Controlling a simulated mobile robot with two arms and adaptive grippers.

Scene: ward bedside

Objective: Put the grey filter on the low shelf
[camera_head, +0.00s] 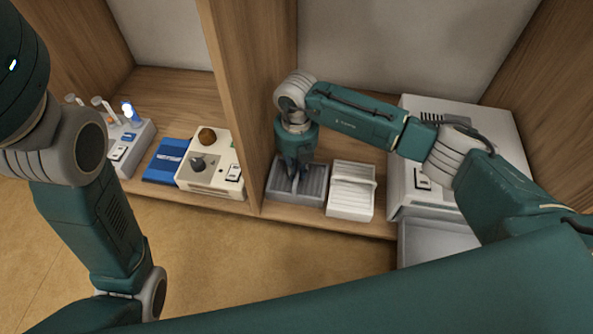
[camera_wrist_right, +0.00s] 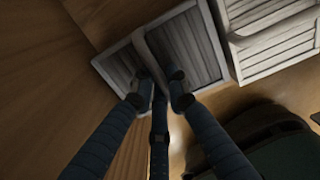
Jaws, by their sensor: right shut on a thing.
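The grey filter (camera_head: 315,184) is a flat, ribbed, dark grey panel with a raised central bar, at the shelf's front left, close to the upright divider. In the right wrist view the grey filter (camera_wrist_right: 186,48) lies under the fingers. My right gripper (camera_head: 293,178) points down over its middle, and its fingers are shut on the bar; the right wrist view shows the fingertips (camera_wrist_right: 157,88) around the bar's near end. The filter looks level, at or just above the low shelf (camera_head: 330,222). My left arm shows at the left, but its gripper is out of view.
A white ribbed filter (camera_head: 352,192) sits close to the right. A white device (camera_head: 405,185) stands further right. The wooden divider (camera_head: 240,100) rises on the left, with a cream box (camera_head: 208,178), a blue box (camera_head: 165,162) and a tube rack (camera_head: 130,142) beyond it.

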